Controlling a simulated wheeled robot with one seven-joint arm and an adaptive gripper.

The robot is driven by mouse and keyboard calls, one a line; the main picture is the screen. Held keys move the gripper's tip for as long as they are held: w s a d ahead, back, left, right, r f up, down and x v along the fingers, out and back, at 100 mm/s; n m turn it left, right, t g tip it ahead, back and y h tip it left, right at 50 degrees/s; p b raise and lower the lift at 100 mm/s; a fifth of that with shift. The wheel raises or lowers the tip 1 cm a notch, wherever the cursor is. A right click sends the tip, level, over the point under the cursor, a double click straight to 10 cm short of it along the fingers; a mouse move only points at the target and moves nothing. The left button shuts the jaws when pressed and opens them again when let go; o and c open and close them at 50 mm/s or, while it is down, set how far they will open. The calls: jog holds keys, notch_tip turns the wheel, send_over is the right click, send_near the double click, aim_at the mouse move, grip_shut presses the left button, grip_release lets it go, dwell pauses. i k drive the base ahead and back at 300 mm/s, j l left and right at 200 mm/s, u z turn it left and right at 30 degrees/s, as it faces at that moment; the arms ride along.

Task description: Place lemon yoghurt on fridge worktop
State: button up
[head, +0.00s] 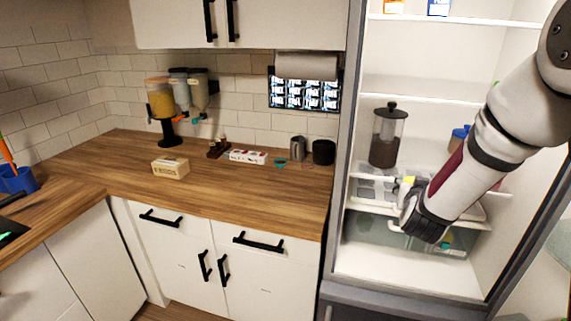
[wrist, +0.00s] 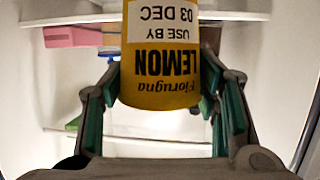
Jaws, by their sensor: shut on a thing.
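The lemon yoghurt is a yellow pot (wrist: 160,95) with a white label reading "LEMON" and "USE BY 03 DEC", its lettering upside down in the wrist view. My gripper (wrist: 165,85) is shut on it, with a green-padded finger on each side. In the head view my gripper (head: 407,188) is in front of the open fridge's lower shelves, mostly hidden by my own wrist; a small yellow patch shows beside it. The wooden worktop (head: 255,188) is left of the fridge, and its front part is bare.
A small box (head: 171,167), a white carton (head: 246,157), a dark cup (head: 324,152) and dispensers (head: 163,105) stand on the worktop. The fridge's side wall (head: 345,130) rises between my gripper and the worktop. A dark-lidded jar (head: 386,140) stands on a fridge shelf.

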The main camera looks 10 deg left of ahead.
aim_at(227, 170)
jog(key=i+j+z, duration=0.2)
jog(key=j, duration=0.35)
jog(key=j+z, duration=0.2)
jog(key=j, duration=0.3)
jog(key=j+z, duration=0.2)
jog(key=j, duration=0.35)
jog(key=k+j+z, duration=0.2)
jog(key=j, duration=0.35)
jog(key=j+z, duration=0.2)
jog(key=j, duration=0.4)
jog(key=j+z, duration=0.2)
jog(key=j, duration=0.35)
jog(key=k+j+z, duration=0.2)
jog(key=j, duration=0.3)
jog(key=i+j, duration=0.25)
jog(key=j, duration=0.1)
